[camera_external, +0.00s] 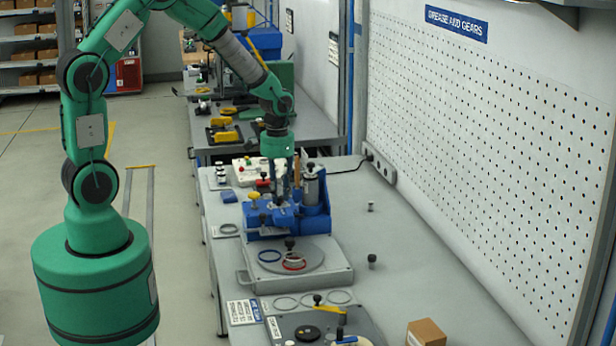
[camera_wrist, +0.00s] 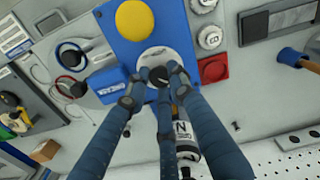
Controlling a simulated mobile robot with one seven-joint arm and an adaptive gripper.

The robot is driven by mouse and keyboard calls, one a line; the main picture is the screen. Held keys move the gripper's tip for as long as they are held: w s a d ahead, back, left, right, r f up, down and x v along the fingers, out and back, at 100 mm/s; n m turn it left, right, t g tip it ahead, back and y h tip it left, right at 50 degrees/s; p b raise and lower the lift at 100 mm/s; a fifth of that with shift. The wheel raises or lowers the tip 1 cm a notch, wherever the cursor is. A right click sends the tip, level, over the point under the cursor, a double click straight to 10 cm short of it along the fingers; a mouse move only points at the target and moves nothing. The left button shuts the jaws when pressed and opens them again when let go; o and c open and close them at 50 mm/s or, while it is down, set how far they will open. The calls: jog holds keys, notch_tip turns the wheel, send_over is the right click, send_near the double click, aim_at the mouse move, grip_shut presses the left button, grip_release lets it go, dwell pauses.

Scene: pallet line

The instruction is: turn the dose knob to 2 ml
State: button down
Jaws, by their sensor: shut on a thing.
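The blue grease machine (camera_external: 262,232) stands on the grey bench, and its blue top panel (camera_wrist: 112,55) fills the upper middle of the wrist view. The dose knob (camera_wrist: 158,75) is small and dark, in front of a pale round dial (camera_wrist: 165,56). My gripper (camera_wrist: 157,82) is shut on this knob, its blue fingers closing from either side. The dial's marks and the knob's setting are too small to read. In the external view my gripper (camera_external: 281,195) points down at the machine and hides the knob.
A yellow button (camera_wrist: 135,20) sits on the blue panel near the knob. A labelled cylinder (camera_wrist: 186,138) stands close to my fingers. A grey plate with rings (camera_external: 316,251) lies before the machine. The bench's right side is mostly clear, before a pegboard wall (camera_external: 480,130).

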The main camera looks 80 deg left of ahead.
aim_at(279, 196)
jog(key=shift+m+p, duration=0.45)
jog(key=shift+m, duration=1.85)
jog(key=c, duration=1.5)
grip_release()
jog(key=shift+r, duration=0.15)
notch_tip(279, 196, up, 12)
jog(key=shift+f, duration=0.1)
